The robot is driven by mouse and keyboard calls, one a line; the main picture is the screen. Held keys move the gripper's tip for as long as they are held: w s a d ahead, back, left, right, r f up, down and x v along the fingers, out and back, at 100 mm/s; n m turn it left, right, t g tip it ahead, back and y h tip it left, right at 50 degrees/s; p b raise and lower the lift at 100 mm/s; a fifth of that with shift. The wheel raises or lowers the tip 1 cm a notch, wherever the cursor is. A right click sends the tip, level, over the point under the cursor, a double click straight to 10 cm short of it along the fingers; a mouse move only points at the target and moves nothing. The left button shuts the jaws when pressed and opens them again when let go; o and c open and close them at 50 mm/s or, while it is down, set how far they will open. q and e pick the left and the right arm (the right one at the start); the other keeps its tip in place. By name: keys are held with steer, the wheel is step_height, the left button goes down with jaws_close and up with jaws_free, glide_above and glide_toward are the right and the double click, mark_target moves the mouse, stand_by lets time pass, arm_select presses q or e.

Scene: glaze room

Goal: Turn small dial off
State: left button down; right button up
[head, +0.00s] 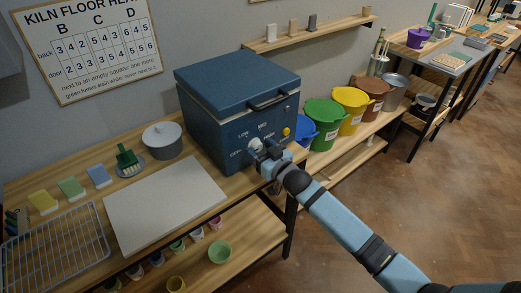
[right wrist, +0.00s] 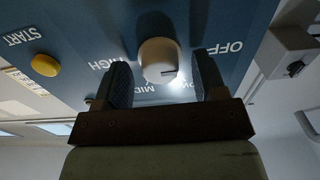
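The small dial (head: 254,145) is a pale round knob on the front of the blue kiln (head: 236,108), with OFF, LOW, MID and HIGH lettered around it. In the right wrist view the dial (right wrist: 158,58) sits between the two dark fingers of my right gripper (right wrist: 165,80). A gap shows between each finger and the knob, so the gripper is open around it. A short dark mark shows on the dial's face; I cannot tell which label it points to. In the head view my right gripper (head: 262,156) is at the kiln's front, partly covering the panel. My left gripper is out of view.
A yellow START button (right wrist: 45,65) is on the same panel, and the kiln's lid handle (head: 268,102) sticks out above. A white board (head: 165,203), a lidded grey pot (head: 162,142) and a wire rack (head: 55,245) are on the table. Coloured buckets stand right of the kiln.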

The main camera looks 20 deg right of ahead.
steer(key=shift+s, duration=0.1)
steer(key=v, duration=1.3)
steer(key=shift+s+b, duration=0.3)
steer(key=shift+d, duration=0.1)
steer(key=s+a+f+g+h+p, duration=0.1)
steer(key=s+f+g+p, duration=0.1)
steer(key=s, duration=0.5)
steer(key=s+a+f+g+h+p, duration=0.1)
steer(key=s+a+f+g+p, duration=0.1)
steer(key=s+p, duration=0.3)
steer(key=s+a+f+m+g+h+p, duration=0.1)
steer(key=s+f+g+p, duration=0.1)
steer(key=s, duration=0.7)
steer(key=shift+s+a+f+p, duration=0.2)
steer(key=shift+f+p, duration=0.4)
steer(key=shift+p, duration=0.5)
